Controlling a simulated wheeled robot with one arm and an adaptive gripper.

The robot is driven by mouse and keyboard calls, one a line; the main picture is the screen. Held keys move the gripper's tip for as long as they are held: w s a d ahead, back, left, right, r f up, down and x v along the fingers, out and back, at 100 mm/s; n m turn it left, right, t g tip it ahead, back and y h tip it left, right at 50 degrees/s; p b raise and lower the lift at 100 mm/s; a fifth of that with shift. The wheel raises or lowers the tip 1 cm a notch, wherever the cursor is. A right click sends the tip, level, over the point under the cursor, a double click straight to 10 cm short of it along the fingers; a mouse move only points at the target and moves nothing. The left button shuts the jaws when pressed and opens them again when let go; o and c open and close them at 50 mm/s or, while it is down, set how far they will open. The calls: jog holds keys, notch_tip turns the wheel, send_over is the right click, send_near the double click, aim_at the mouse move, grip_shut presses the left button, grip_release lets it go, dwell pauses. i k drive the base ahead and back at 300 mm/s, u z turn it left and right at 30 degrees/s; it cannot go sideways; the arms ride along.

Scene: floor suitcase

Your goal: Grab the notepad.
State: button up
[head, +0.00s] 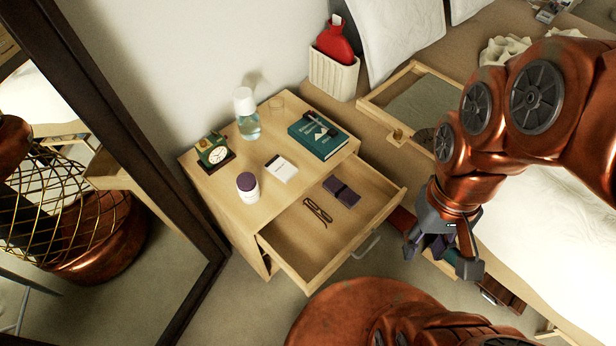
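The notepad, a small white pad with a dark band along one edge (285,172), lies flat on top of the wooden nightstand (222,199). It sits between a white jar with a purple lid and a teal book. My gripper (439,258) is to the right of the nightstand, past the open drawer and well apart from the notepad. Its fingers point down and are spread apart. Dark and teal shapes show between and behind them; I cannot tell exactly what these are, but the gripper does not appear closed on anything.
The nightstand also holds a green clock (215,153), a bottle (246,115), the jar (248,187), a clear glass and the teal book (318,137). The open drawer (290,262) holds glasses and a dark purple item. A mirror (125,120) stands left, a bed right.

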aim_at(280, 168)
jog(key=u, duration=2.55)
jog(key=i, duration=1.2)
jog(key=z, duration=2.1)
